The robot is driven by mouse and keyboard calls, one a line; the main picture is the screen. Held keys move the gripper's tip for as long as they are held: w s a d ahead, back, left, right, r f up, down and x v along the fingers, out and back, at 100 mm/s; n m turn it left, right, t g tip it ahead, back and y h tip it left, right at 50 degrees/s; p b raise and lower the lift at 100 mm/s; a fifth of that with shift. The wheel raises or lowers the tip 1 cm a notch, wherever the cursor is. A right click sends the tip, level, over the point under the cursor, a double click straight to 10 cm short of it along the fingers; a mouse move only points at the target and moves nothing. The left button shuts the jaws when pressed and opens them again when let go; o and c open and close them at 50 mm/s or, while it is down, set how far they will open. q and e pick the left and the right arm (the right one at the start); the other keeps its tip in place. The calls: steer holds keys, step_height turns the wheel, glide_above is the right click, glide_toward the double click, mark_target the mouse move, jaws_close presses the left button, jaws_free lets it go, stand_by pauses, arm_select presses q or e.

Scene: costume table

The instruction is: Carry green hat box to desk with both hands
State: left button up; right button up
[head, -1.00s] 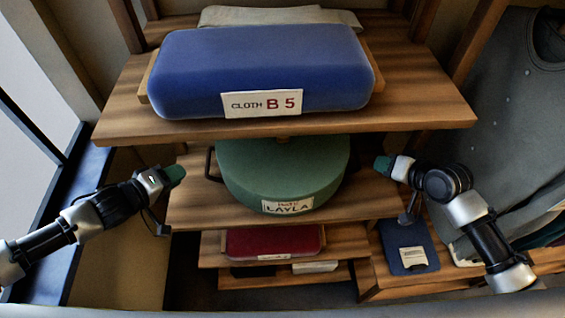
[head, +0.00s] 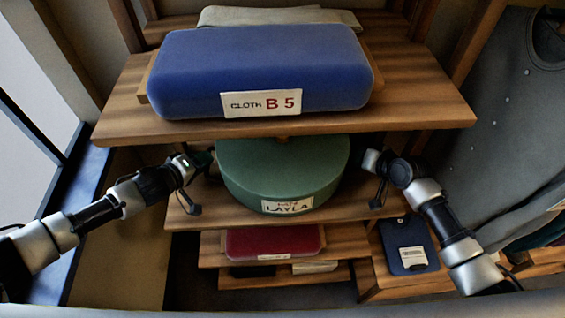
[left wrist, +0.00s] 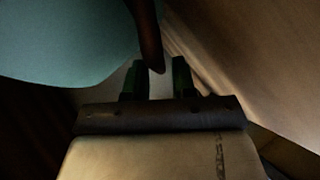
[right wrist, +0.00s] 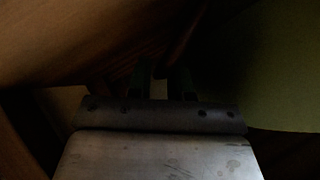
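The green hat box (head: 283,170), round with a label reading LAYLA, sits on the middle shelf (head: 375,205). My left gripper (head: 208,158) is at the box's left side. In the left wrist view its fingers (left wrist: 157,80) are apart, with the end of a dark handle (left wrist: 149,40) reaching between them. My right gripper (head: 368,160) is at the box's right side. In the dim right wrist view its fingers (right wrist: 162,82) are apart, and a dark handle (right wrist: 186,38) reaches down toward them. Contact with either handle cannot be told.
A blue cloth box (head: 262,65) labelled B 5 sits on the shelf directly above. A red box (head: 275,240) lies on a lower shelf. A blue clipboard-like item (head: 402,235) lies at the lower right. A grey garment (head: 500,140) hangs at right.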

arm_select(q)
steer(key=shift+w+d+f, duration=0.25)
steer(key=shift+w+d, duration=0.15)
steer(key=shift+w, duration=0.05)
arm_select(e)
steer(key=shift+w+a+f, duration=0.3)
steer(key=shift+w+f, duration=0.1)
steer(key=shift+w, duration=0.05)
arm_select(q)
steer(key=shift+c, duration=0.3)
arm_select(e)
steer(key=shift+c, duration=0.5)
arm_select(q)
jaws_close()
arm_select(e)
jaws_close()
arm_select(q)
steer(key=shift+r, duration=0.1)
arm_select(e)
steer(key=shift+r, duration=0.1)
